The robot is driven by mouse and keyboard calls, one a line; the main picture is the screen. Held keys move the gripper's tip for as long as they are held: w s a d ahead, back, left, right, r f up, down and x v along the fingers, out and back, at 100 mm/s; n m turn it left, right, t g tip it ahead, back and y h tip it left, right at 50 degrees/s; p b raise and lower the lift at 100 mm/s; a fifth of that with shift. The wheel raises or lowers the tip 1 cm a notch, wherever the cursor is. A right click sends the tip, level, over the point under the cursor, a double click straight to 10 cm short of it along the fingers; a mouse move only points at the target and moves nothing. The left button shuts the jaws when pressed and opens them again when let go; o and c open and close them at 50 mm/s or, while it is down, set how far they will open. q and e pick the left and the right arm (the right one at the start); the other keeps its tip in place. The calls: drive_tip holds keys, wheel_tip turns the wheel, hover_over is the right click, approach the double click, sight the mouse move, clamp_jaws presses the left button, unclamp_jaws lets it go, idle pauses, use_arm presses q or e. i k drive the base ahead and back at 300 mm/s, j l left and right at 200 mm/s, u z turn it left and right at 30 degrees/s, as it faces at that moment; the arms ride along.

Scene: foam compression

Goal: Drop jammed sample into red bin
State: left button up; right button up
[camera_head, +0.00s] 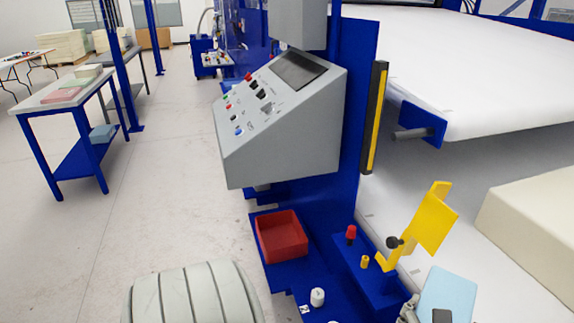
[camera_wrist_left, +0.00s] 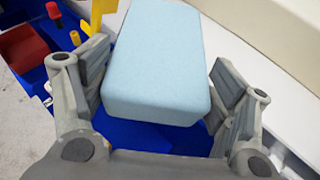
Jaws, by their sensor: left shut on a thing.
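The sample is a light blue foam block (camera_head: 447,293) at the lower right of the head view. It also shows large in the left wrist view (camera_wrist_left: 157,65). My left gripper (camera_head: 408,308) is shut on the block, with one finger on each side of it; most of the gripper is cut off at the head view's bottom edge. The red bin (camera_head: 285,255) is an open square tray on a blue ledge, left of the held block, and looks empty. Part of it shows at the upper left of the left wrist view (camera_wrist_left: 22,46). My right gripper is not in view.
A yellow bracket (camera_head: 432,222) and a red knob (camera_head: 351,233) stand between block and bin. A grey control panel (camera_head: 290,135) overhangs behind the bin. A white cylinder (camera_head: 317,297) stands in front of it. A cream foam slab (camera_head: 530,220) lies at right.

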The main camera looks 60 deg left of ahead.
sight(276, 242)
drive_tip(key=k+j+u, duration=0.25)
drive_tip(key=j+u, duration=0.2)
drive_tip(key=j, duration=0.25)
drive_tip(key=j+u, duration=0.25)
drive_tip(key=j, duration=0.15)
drive_tip(key=u, duration=1.05)
drive_tip(key=k+j, duration=0.05)
